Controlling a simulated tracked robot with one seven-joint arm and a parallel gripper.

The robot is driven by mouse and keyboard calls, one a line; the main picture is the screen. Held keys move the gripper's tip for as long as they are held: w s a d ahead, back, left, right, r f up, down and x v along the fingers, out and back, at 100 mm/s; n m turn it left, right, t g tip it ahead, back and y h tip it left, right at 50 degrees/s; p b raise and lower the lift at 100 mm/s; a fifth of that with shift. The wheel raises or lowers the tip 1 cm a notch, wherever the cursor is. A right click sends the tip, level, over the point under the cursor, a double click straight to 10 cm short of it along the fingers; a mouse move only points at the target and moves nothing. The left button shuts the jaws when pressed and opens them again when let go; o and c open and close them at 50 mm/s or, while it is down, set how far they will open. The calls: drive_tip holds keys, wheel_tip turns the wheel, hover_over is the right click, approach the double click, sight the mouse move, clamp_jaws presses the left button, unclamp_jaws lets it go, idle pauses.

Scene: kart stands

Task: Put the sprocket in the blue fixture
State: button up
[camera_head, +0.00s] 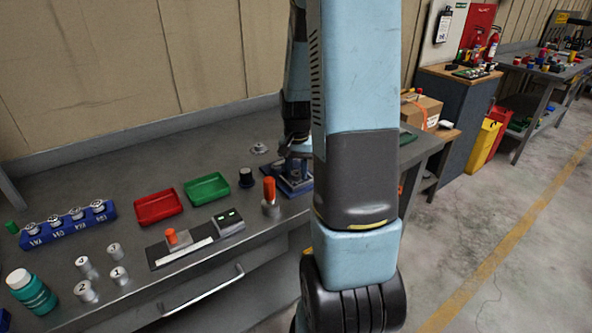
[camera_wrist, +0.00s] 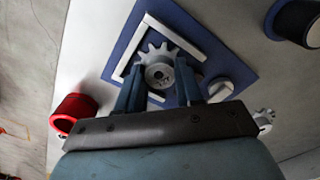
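The sprocket (camera_wrist: 158,72) is a grey toothed disc with a raised hub, seen in the wrist view over the blue fixture (camera_wrist: 205,42). The fixture is a blue plate with pale angled rails and a round pale post beside the sprocket. My gripper (camera_wrist: 160,84) has one finger on each side of the hub and appears shut on it. Whether the sprocket rests on the plate or hangs just above it, I cannot tell. In the head view, the blue fixture (camera_head: 302,188) stands on the bench, partly hidden by my arm.
Red (camera_head: 158,207) and green (camera_head: 207,188) trays, an orange-handled piece (camera_head: 269,190) and a blue rack (camera_head: 68,222) occupy the bench.

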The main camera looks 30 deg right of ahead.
sight(297, 173)
drive_tip(key=shift+o, duration=0.7)
wheel_tip(297, 173, up, 12)
drive_tip(key=s+a+r+n+t, duration=0.2)
drive_tip(key=s+a+r+n, duration=0.2)
drive_tip(key=s+a+r, duration=0.2)
drive_tip(key=s+a+r+n+t, duration=0.3)
drive_tip(key=s+a+r, duration=0.3)
drive_tip(key=s+a, duration=0.4)
drive_tip(key=shift+s+a+r+n+t, duration=0.2)
drive_tip(key=shift+s+r+n+t, duration=0.15)
drive_tip(key=shift+s+n, duration=0.35)
drive_tip(key=shift+w, duration=0.1)
